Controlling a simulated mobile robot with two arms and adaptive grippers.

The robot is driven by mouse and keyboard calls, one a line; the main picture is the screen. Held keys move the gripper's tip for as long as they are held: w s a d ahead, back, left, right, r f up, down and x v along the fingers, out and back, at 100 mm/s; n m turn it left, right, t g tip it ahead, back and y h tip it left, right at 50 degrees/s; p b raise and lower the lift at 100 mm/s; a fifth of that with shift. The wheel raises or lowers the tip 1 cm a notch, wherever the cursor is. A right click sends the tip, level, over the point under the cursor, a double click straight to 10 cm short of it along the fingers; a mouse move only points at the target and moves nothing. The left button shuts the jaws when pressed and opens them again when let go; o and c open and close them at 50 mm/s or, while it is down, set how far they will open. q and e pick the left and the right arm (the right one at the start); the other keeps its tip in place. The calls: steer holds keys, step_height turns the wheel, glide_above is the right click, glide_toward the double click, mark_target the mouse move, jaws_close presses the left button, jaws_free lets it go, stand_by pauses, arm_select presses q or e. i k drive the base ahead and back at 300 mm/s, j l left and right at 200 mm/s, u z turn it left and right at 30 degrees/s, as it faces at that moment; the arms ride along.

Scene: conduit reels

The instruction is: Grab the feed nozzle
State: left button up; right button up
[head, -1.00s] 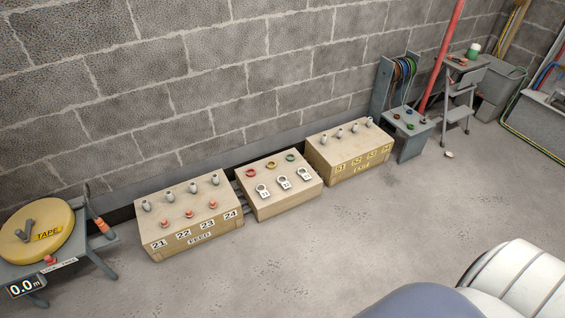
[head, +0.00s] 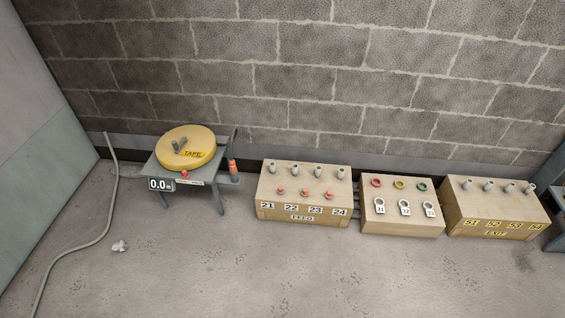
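An orange piece (head: 233,167), which looks like the feed nozzle, stands upright at the right side of the tape stand, with a thin dark curved part above it. The stand (head: 218,192) is a small grey table. It carries a round yellow tape reel (head: 172,140) with a grey crank, a red knob and a display reading 0.0. Neither of my grippers is in the head view.
Right of the stand, a FEED box (head: 283,217), a box with coloured rings and numbered tags (head: 402,222), and an EXIT box (head: 497,231) line the block wall. A grey hose (head: 85,245) and a crumpled white scrap (head: 119,246) lie on the floor at left. The front floor is clear.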

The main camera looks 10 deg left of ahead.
mark_target(233, 168)
steer(key=i+l+u, duration=0.1)
steer(key=i+u, duration=0.2)
steer(key=i, duration=0.7)
